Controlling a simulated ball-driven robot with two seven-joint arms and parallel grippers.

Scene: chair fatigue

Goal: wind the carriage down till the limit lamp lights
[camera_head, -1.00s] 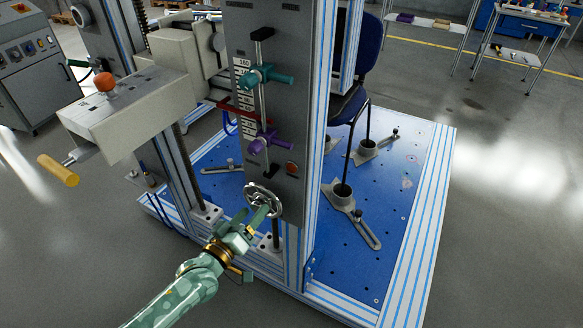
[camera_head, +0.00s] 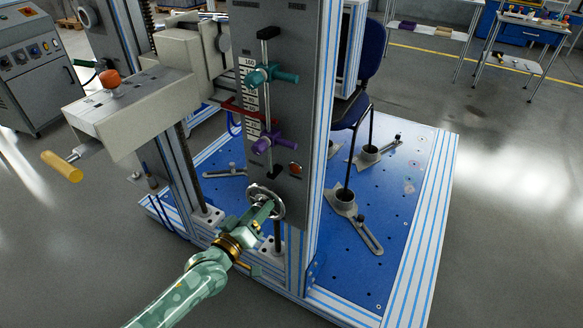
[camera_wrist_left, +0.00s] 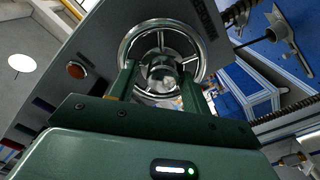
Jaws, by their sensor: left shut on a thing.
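The chrome handwheel (camera_head: 279,192) sits low on the grey upright panel. My left gripper (camera_head: 266,207) reaches it from the front and is shut on its hub. In the left wrist view, the two green fingers (camera_wrist_left: 159,78) sit either side of the hub, inside the wheel's rim (camera_wrist_left: 124,45). A round orange-red lamp (camera_head: 295,169) is on the panel just above the wheel; it also shows in the left wrist view (camera_wrist_left: 76,70). It looks dull. The pale carriage (camera_head: 135,108) stands beside the panel, with a red pointer (camera_head: 233,107) near the scale. My right gripper is out of view.
A teal clamp (camera_head: 272,75) and a purple clamp (camera_head: 270,141) sit on a rod in front of the panel. A yellow-handled crank (camera_head: 62,166) juts out left. A blue chair (camera_head: 367,58) stands on the blue base plate (camera_head: 400,215). A control cabinet (camera_head: 35,65) is back left.

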